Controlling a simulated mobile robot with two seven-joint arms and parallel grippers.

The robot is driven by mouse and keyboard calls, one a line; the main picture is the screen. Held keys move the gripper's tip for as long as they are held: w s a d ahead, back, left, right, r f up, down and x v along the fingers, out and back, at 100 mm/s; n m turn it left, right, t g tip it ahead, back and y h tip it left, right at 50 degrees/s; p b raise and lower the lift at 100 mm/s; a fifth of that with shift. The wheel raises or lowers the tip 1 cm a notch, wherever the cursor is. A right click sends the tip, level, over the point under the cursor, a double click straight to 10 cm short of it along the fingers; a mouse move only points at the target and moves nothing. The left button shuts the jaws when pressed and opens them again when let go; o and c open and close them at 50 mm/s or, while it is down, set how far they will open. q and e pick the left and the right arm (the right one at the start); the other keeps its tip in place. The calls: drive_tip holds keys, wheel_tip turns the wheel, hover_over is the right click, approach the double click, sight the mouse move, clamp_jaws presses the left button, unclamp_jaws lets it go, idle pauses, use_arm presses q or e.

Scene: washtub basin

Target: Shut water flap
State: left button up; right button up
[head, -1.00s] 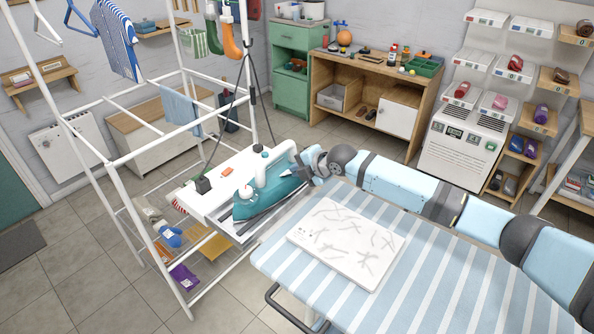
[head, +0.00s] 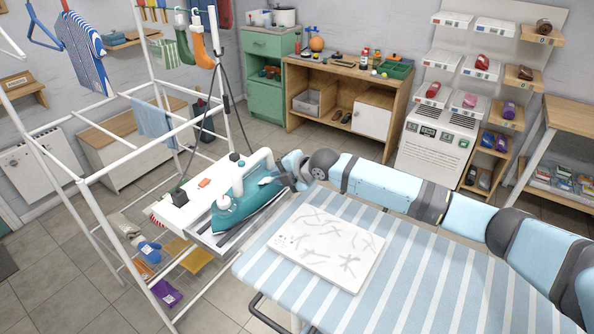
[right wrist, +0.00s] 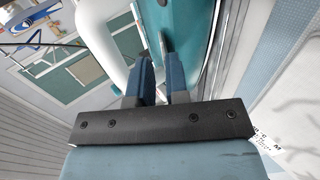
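A teal steam iron (head: 250,205) with a white handle rests on a white stand (head: 180,213) at the left end of the ironing board. My right gripper (head: 271,180) reaches in from the right, with its fingers at the iron's upper side, close to the handle. In the right wrist view the two blue fingers (right wrist: 154,62) show a narrow gap between them, beside the teal iron body (right wrist: 185,35) and the white handle (right wrist: 105,30). I see nothing held. The water flap cannot be made out clearly; the fingers may hide it. My left gripper is out of view.
The striped ironing board (head: 420,275) carries a flat white patterned panel (head: 325,250) right of the iron. A white drying rack frame (head: 150,165) stands at the left. A wooden cabinet (head: 340,75) and a shelf wall are behind. Tiled floor is open between.

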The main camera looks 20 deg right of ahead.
drive_tip(key=v, duration=1.2)
